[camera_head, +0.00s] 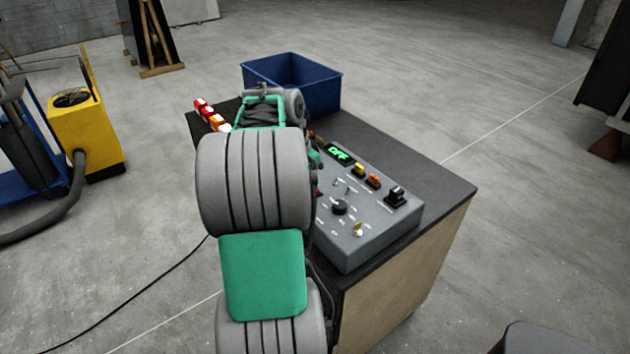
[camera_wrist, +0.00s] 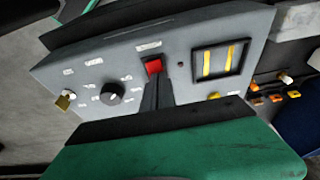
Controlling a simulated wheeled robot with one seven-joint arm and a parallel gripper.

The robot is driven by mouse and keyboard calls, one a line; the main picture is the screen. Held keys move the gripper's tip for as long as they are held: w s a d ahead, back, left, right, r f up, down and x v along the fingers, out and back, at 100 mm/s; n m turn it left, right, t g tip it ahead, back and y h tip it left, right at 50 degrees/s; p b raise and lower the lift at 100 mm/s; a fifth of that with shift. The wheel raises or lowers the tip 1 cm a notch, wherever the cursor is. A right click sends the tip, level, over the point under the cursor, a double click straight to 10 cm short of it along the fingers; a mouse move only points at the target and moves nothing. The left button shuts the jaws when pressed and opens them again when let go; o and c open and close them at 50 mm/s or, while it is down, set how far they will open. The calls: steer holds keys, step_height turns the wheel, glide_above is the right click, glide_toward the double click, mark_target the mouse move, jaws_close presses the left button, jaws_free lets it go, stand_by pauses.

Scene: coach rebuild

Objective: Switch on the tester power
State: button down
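The bench top (camera_head: 440,185) has free room right of the tester. A yellow machine (camera_head: 88,130) with a hose stands left; a cable crosses the floor.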

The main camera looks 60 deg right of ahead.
steer(key=shift+w+a, duration=0.1)
steer(key=shift+a, duration=0.05)
steer(key=shift+r+p, duration=0.3)
steer(key=p+v, duration=0.4)
steer(key=v, duration=0.9)
steer(key=shift+a, duration=0.25)
steer(key=shift+w+r, duration=0.1)
steer(key=shift+r, duration=0.05)
steer(key=shift+s+d+r+h, duration=0.2)
steer(key=shift+s+d+h, duration=0.2)
steer(key=shift+s+d, duration=0.15)
